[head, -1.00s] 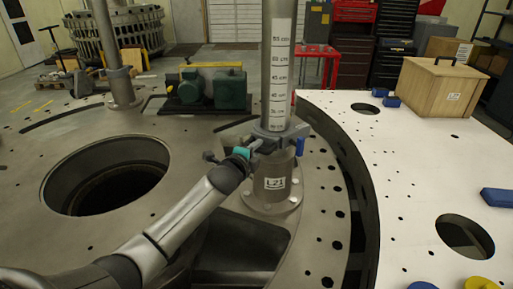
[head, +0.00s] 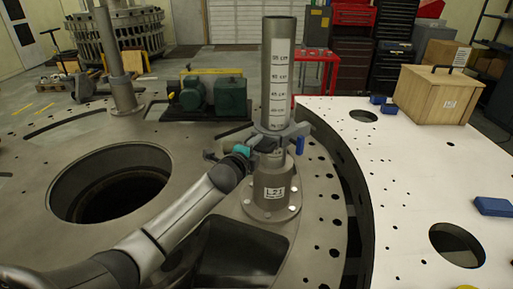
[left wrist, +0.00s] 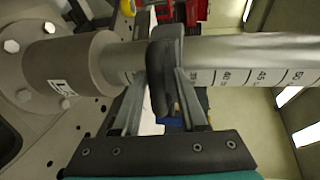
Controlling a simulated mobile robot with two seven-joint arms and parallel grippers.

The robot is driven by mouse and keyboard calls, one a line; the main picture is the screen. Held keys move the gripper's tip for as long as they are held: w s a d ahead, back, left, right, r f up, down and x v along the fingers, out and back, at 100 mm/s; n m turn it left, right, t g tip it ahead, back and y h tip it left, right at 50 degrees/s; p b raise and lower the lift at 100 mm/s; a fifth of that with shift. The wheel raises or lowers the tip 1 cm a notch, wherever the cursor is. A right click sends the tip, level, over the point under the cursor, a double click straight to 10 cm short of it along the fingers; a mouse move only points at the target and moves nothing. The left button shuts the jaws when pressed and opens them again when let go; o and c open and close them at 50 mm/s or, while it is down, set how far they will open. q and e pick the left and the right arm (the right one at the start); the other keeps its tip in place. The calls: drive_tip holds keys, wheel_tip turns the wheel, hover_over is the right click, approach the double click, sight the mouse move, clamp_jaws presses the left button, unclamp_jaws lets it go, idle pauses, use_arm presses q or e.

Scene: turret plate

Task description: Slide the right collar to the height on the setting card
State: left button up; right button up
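The right post (head: 279,70) is a grey tube with a printed height scale, rising from a bolted base (head: 272,190) labelled L21. The dark grey right collar (head: 272,131) sits around it, apart from the base, with bare tube between them. My left gripper (head: 262,147) is at the collar from the left. In the left wrist view, its two fingers (left wrist: 160,90) close on either side of the collar's dark lug (left wrist: 161,75). Scale marks (left wrist: 245,76) show on the tube just above the collar. A blue part (head: 300,145) shows at the collar's right. I see no readable setting card. My right gripper is not in view.
A second post (head: 120,85) stands at the far left. A large round hole (head: 110,183) opens in the plate left of my arm. A white surface (head: 400,180) at right carries a wooden box (head: 435,97) and blue blocks (head: 493,206).

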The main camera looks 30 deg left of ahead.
use_arm(q)
drive_tip(key=shift+o, duration=0.5)
drive_tip(key=shift+f, duration=0.15)
drive_tip(key=shift+s, duration=0.15)
drive_tip(key=shift+s, duration=0.65)
drive_tip(key=v, duration=1.3)
drive_tip(key=shift+s+r, duration=0.3)
drive_tip(key=shift+s, duration=0.05)
drive_tip(key=shift+d, duration=0.15)
